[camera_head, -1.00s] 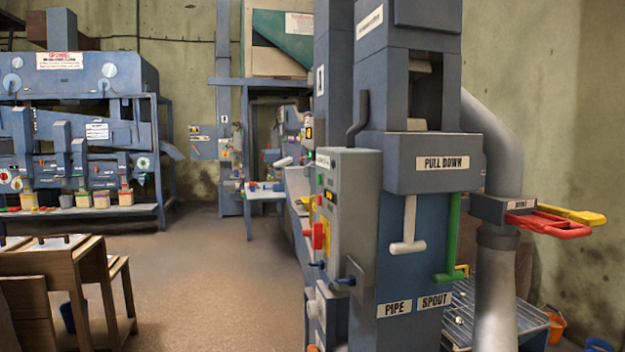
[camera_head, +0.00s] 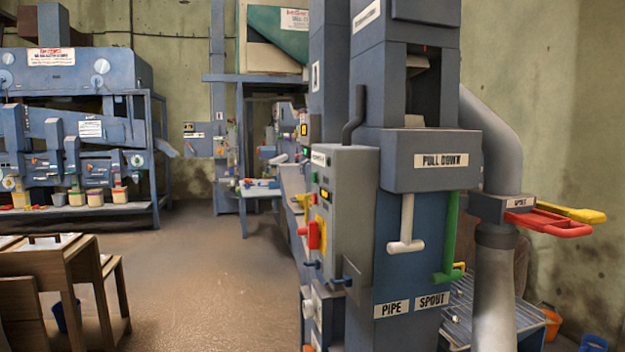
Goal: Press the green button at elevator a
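A tall blue-grey elevator machine (camera_head: 412,90) stands right of centre. A small white sign (camera_head: 316,77) on the column beside it seems to read "A", but it is too small to be sure. A grey control box (camera_head: 350,220) is on the machine's left side, its front seen at a steep angle. A small green button (camera_head: 314,177) shows near the top of that front, above a large red switch (camera_head: 314,235). Neither of my grippers is in view, and nothing touches the box.
A white handle (camera_head: 405,230) and a green handle (camera_head: 447,250) hang under the "PULL DOWN" label. Red and yellow spout handles (camera_head: 550,222) stick out right. Wooden furniture (camera_head: 60,265) stands at lower left, a blue sorting machine (camera_head: 80,90) behind. The brown floor (camera_head: 190,270) between is open.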

